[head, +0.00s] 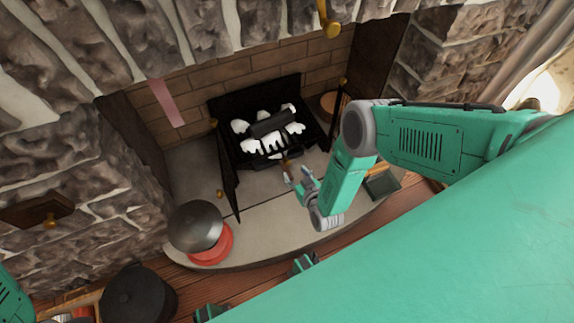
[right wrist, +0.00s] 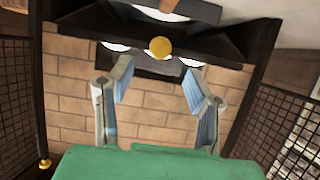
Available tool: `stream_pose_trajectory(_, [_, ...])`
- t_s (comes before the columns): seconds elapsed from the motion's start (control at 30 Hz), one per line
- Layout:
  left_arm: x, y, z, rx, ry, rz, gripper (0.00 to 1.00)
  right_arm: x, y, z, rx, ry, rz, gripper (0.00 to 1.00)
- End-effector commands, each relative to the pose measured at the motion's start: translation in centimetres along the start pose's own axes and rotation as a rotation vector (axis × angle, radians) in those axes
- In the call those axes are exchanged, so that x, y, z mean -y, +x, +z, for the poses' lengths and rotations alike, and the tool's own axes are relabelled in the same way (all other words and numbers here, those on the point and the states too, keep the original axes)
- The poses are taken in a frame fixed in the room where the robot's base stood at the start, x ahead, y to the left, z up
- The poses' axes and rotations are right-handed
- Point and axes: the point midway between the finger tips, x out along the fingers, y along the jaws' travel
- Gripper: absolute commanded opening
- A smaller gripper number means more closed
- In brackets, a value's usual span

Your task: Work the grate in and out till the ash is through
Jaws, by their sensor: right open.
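The black grate (head: 234,154) sits in the fireplace with dark bars at its front. White ash lumps (head: 294,128) and a dark log-like piece (head: 272,124) lie on it. My right gripper (head: 291,177) is open and empty in front of the grate, over the hearth. In the right wrist view, a round gold knob (right wrist: 160,46) shows beyond and between the two spread fingertips (right wrist: 157,74). The fingers appear apart from the knob. White lumps show along the dark grate edge there.
Mesh screen panels (right wrist: 285,125) stand open on both sides of the fireplace. A grey-lidded red pot (head: 212,250) stands at the hearth's left, with a black pot (head: 138,295) on the floor. The pale hearth (head: 265,222) is clear between pot and gripper.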

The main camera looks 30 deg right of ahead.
Motion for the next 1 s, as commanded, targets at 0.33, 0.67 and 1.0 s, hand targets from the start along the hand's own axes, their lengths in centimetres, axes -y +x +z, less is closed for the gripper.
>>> stream_pose_trajectory(0.33, [0.0, 3.4, 0.1, -0.001, 0.000, 0.000, 0.40, 0.0, 6.1, 0.2, 0.000, 0.001, 0.000, 0.45])
stream_pose_trajectory(0.67, [0.0, 3.8, 0.1, -0.001, 0.000, 0.000, 0.40, 0.0, 7.2, 0.0, 0.001, 0.001, 0.000, 0.45])
stream_pose_trajectory(1.0, [0.0, 3.7, 0.1, -0.001, 0.000, 0.000, 0.40, 0.0, 7.1, 0.0, 0.002, 0.001, 0.000, 0.00])
